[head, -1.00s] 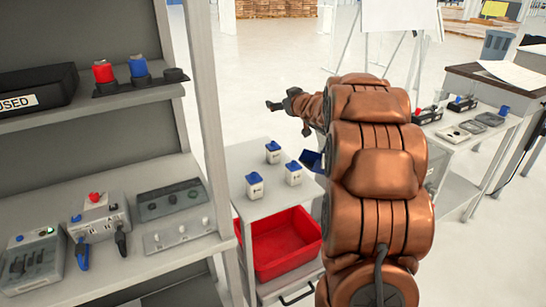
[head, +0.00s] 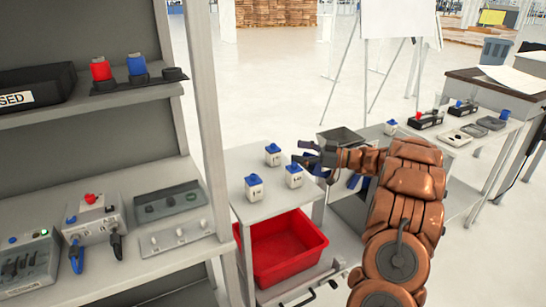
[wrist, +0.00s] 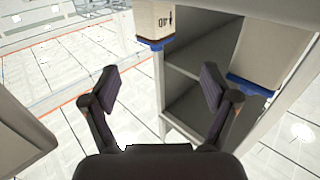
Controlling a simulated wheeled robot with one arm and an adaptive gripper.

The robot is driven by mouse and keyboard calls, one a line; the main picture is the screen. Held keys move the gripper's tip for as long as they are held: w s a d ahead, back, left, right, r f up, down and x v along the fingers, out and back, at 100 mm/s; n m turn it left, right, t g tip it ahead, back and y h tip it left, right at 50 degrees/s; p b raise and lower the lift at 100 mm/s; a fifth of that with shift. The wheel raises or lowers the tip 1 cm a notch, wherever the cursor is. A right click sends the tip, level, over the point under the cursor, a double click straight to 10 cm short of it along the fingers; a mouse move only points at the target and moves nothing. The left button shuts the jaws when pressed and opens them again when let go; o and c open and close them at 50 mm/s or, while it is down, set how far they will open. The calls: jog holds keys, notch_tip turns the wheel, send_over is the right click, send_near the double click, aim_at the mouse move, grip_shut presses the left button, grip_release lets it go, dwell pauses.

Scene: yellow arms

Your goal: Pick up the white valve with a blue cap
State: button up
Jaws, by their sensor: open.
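Three white valves with blue caps stand upright on the top of a grey cart: one at the back (head: 273,157), one at front left (head: 254,188) and one at the right (head: 293,177). My gripper (head: 306,153) is open and empty, just right of and behind the right valve. In the wrist view its two fingers (wrist: 160,84) are spread with nothing between them. That view appears upside down, with one white valve (wrist: 153,20) at the top beyond the fingertips and another (wrist: 262,45) at the right. I cannot tell which valves these are.
A red bin (head: 285,250) sits on the cart's lower level. A grey shelf (head: 100,190) with control boxes stands close on the left. Another similar valve (head: 390,127) stands on the table behind my arm. A whiteboard (head: 398,18) stands further back.

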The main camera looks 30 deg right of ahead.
aim_at(279, 149)
jog(key=shift+d+r+p+x, duration=0.15)
jog(key=shift+p+x, duration=0.25)
jog(key=shift+x, duration=1.35)
jog(key=shift+d+r+p+x, duration=0.15)
jog(key=shift+p+x, duration=0.25)
jog(key=shift+x, duration=1.3)
jog(key=shift+w+a, duration=0.1)
jog(key=shift+w, duration=0.1)
jog(key=c, duration=1.2)
jog(key=shift+c, duration=0.3)
jog(key=shift+r, duration=0.1)
